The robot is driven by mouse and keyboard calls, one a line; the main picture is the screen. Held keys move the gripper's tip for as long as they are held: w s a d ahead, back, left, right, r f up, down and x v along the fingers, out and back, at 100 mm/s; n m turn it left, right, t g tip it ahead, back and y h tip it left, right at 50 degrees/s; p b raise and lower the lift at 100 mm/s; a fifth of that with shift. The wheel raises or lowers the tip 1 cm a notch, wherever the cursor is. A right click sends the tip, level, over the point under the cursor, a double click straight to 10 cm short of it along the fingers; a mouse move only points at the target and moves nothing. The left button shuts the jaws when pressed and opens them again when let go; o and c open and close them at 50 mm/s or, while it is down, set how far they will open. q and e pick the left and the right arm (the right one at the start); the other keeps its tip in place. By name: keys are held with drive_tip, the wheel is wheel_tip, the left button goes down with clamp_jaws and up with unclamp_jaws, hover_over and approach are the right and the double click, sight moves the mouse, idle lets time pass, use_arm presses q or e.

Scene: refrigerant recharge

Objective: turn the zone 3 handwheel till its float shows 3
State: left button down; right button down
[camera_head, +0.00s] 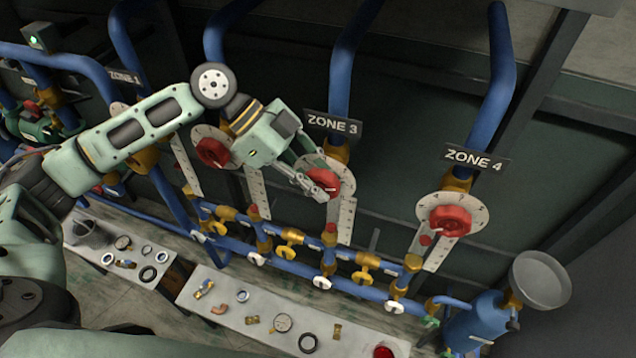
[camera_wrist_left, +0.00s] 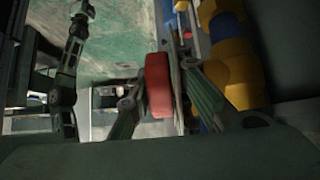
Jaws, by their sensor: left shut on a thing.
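The red zone 3 handwheel (camera_head: 325,182) sits on a round white dial under the ZONE 3 sign (camera_head: 332,124). My left gripper (camera_head: 318,183) is at this handwheel, with its fingers shut on it and partly covering it. In the left wrist view the red handwheel (camera_wrist_left: 158,85) stands edge-on between the two fingers. A white float scale (camera_head: 340,222) hangs below the dial, with a red float (camera_head: 331,228) low on it. The scale's figures are too small to read. My right gripper is not in view.
The zone 4 handwheel (camera_head: 450,220) is to the right and another red handwheel (camera_head: 212,152) to the left. Blue pipes with brass valves run below. A bench (camera_head: 262,308) with loose fittings and a blue tank (camera_head: 478,322) stand in front.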

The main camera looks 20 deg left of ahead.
use_arm(q)
drive_tip(key=shift+r, duration=0.1)
idle(0.3)
drive_tip(key=c, duration=1.9)
unclamp_jaws()
drive_tip(key=shift+a, duration=0.1)
drive_tip(key=v, duration=1.2)
drive_tip(key=shift+s, duration=0.1)
